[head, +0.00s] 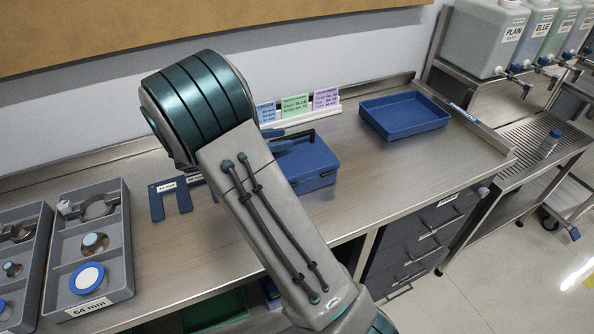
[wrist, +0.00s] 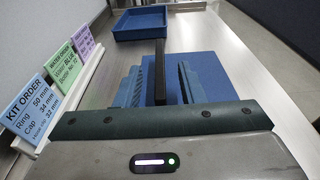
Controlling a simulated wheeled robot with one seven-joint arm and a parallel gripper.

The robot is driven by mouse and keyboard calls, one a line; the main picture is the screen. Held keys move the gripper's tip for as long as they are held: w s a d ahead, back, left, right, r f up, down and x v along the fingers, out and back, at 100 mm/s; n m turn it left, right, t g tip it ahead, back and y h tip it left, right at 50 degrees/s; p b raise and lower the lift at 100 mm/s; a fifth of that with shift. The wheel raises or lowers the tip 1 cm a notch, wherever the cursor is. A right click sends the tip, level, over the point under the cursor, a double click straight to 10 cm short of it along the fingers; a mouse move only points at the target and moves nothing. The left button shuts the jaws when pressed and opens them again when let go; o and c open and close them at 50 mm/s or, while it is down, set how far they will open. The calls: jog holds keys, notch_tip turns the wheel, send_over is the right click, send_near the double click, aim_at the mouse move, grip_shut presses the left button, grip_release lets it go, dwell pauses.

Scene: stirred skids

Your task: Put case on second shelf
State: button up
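The blue case (head: 318,160) stands on the steel counter behind my forearm, which hides its left part. Its black handle (wrist: 160,72) rises from the top. My gripper (wrist: 160,80) is over the case, with one finger on each side of the handle. A gap shows between the handle and the right finger, and the left finger is close to it, so the gripper looks open. The case's blue top (wrist: 205,75) also shows in the wrist view. My arm largely hides the gripper in the head view. I cannot make out which shelf is the second one.
A blue tray (head: 404,116) lies behind the case to the right. Label cards (head: 295,105) stand along the wall. Grey part trays (head: 103,225) and a blue fork-shaped gauge (head: 170,200) lie left. A green bin (head: 214,311) sits below the counter, beside drawers (head: 420,240).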

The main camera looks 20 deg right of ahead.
jog(key=d, duration=0.2)
jog(key=shift+d+f, duration=0.15)
jog(key=shift+d, duration=0.15)
grip_shut()
dwell(1.1)
